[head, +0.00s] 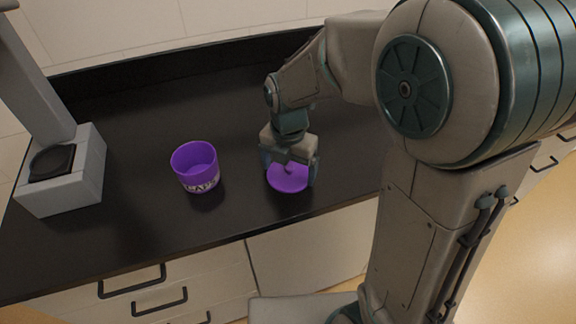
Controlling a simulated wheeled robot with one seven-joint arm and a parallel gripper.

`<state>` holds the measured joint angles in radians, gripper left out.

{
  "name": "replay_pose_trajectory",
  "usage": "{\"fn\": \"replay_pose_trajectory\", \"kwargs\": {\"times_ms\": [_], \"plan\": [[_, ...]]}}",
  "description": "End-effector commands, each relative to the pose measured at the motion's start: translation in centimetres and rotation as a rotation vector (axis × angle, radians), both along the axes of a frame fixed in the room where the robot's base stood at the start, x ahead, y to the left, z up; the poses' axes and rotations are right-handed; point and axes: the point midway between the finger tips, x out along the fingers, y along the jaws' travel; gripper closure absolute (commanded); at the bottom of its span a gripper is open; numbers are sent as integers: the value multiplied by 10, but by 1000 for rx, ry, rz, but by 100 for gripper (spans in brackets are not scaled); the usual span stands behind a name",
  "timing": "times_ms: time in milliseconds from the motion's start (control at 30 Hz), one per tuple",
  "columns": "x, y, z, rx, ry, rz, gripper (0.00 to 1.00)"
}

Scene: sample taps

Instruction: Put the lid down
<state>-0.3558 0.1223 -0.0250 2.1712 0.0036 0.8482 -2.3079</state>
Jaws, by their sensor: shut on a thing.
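A purple round lid (288,179) is at the middle of the black counter, near its front edge. My gripper (289,174) is over the lid from above and is shut on it, with fingers at its middle. The lid looks flat and level, on or very close to the counter; I cannot tell whether it touches. The gripper hides the lid's far part. An open purple cup (196,168) with pale lettering stands upright to the left of the lid, apart from it.
A grey device (62,170) with a round black pad and a tall column stands at the counter's left end. The black counter (150,110) is clear behind the cup. Drawers with dark handles are below its front edge.

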Motion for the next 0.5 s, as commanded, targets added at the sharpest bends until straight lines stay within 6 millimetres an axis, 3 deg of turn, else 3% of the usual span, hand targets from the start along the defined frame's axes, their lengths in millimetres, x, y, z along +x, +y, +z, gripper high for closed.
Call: {"fn": "replay_pose_trajectory", "kwargs": {"times_ms": [167, 200, 500], "plan": [[0, 0, -5, 0, 0, 0, 30], [0, 0, -3, 0, 0, 0, 0], [0, 0, 1, 0, 0, 0, 0]]}}
